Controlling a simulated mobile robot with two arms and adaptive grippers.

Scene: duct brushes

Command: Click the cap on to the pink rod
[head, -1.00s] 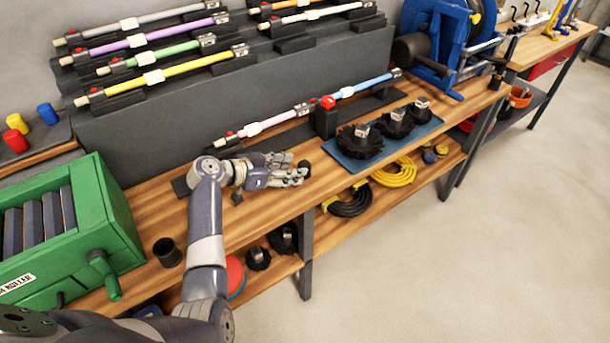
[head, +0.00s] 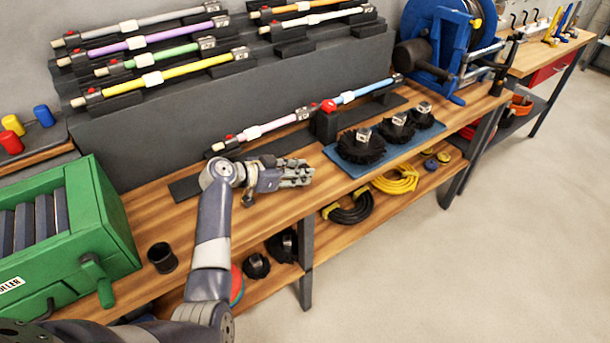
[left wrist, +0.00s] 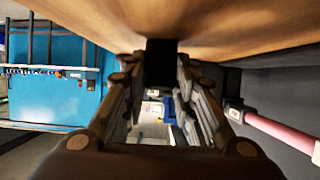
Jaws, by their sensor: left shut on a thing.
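The pink rod (head: 268,128) lies in dark holders along the back of the bench, its near end at the left and a block with a red knob (head: 328,105) at its right. It also shows at the right of the left wrist view (left wrist: 285,133). My left gripper (head: 304,173) is above the bench, in front of the rod and apart from it. It is shut on a small black piece, seen between the fingertips in the left wrist view (left wrist: 161,52), which looks like the cap. In the head view the fingers mostly hide it. My right gripper is not in view.
A blue mat (head: 398,152) with black brushes lies right of my gripper. A green roller box (head: 105,225) and a black cup (head: 162,257) stand at the left. Racked coloured rods (head: 165,77) line the back. Bare wood lies around the gripper.

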